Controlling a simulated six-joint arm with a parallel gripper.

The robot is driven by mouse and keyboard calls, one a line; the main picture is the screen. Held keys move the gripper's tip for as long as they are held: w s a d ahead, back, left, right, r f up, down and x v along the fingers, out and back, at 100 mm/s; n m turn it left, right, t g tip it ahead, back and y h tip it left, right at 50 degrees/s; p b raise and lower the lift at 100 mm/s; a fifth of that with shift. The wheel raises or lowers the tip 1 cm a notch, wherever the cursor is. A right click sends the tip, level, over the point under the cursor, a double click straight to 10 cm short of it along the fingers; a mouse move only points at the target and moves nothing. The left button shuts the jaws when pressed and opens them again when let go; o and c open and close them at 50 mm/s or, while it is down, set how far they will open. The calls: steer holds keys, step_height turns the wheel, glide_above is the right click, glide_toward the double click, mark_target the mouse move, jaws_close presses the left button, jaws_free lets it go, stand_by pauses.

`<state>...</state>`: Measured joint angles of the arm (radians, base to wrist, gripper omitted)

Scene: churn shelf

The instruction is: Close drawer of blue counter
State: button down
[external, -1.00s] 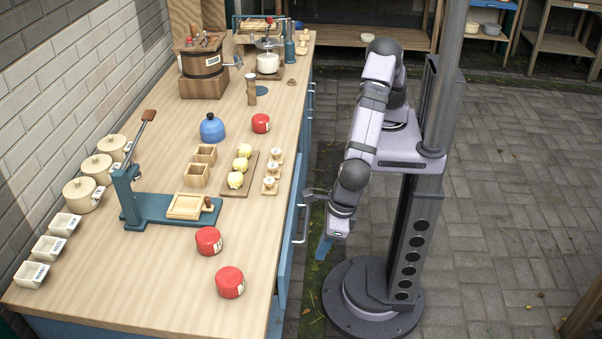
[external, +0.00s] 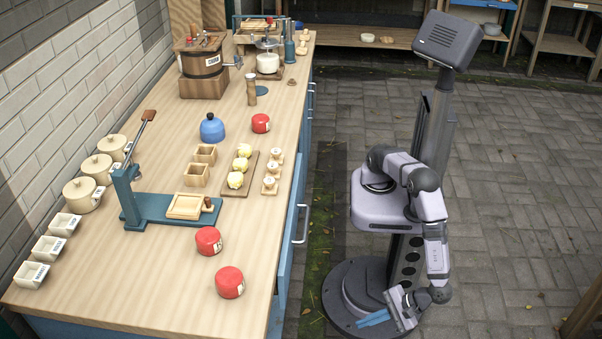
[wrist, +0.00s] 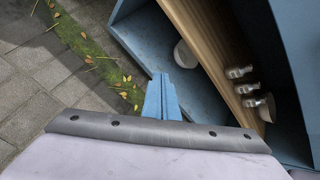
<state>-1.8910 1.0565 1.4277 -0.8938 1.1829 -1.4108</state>
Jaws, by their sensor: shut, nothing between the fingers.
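The blue counter (external: 120,255) has a light wooden top and stands on the left in the external view. On its right side a blue front panel (external: 286,262) with a pale bar handle (external: 303,226) sticks out a little from the top's edge. In the wrist view an open blue compartment (wrist: 150,40) shows, with a white round thing (wrist: 185,54) inside; I cannot tell how far the drawer is out. My gripper (external: 373,319) is low by my base, right of the counter and apart from it. Its blue fingers (wrist: 160,98) are together and empty.
Several small silvery things (wrist: 243,88) show beside a wooden strip (wrist: 205,60) in the wrist view. Paving (external: 500,200) is free on the right.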

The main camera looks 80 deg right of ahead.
steer(key=w+r+m+t, duration=0.3)
steer(key=r+m+t, duration=0.1)
steer(key=r, duration=0.5)
steer(key=w+a+r+m+t, duration=0.1)
steer(key=w+r+m+t, duration=0.2)
steer(key=r, duration=0.6)
steer(key=shift+m+t, duration=0.6)
steer(key=shift+m, duration=0.2)
steer(key=shift+w+r, duration=0.1)
steer(key=shift+w, duration=0.05)
steer(key=w, duration=1.4)
